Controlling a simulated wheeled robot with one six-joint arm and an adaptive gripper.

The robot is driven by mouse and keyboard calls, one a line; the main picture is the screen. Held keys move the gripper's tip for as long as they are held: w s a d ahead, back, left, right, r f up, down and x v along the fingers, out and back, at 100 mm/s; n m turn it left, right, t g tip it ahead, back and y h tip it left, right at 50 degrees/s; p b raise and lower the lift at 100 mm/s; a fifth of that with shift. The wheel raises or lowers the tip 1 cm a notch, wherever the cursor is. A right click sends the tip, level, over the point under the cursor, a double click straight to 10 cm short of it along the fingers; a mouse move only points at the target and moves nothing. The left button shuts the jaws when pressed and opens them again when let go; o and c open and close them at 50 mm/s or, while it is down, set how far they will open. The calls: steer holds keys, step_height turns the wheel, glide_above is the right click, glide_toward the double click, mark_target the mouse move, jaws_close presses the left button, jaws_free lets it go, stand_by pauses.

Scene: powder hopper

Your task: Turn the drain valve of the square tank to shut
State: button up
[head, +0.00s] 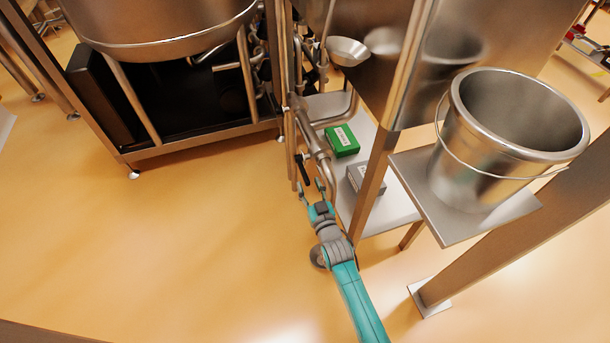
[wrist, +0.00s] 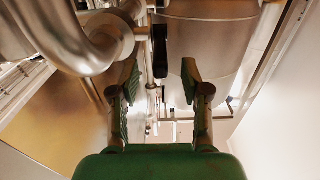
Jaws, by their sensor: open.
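The drain valve shows as a black lever handle (head: 304,168) on a steel pipe (head: 318,145) below the flat-walled steel tank (head: 515,40). The handle hangs roughly downward from the pipe. In the wrist view the black handle (wrist: 160,50) points along the view, between and beyond my two fingers. My gripper (head: 311,191) is open and empty, just below and near the handle's lower end. In the wrist view my gripper (wrist: 160,78) has its fingers apart on both sides of the handle's line, with no contact visible. The valve body is partly hidden by pipes.
A steel shelf (head: 400,205) right of the pipe holds a green box (head: 342,141) and a grey box (head: 362,178). A steel bucket (head: 475,175) stands on a platform at right. A steel post (head: 385,150) rises close by. The floor at left is clear.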

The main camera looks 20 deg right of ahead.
mark_target(305, 174)
steer(key=shift+w, duration=2.35)
jaws_close()
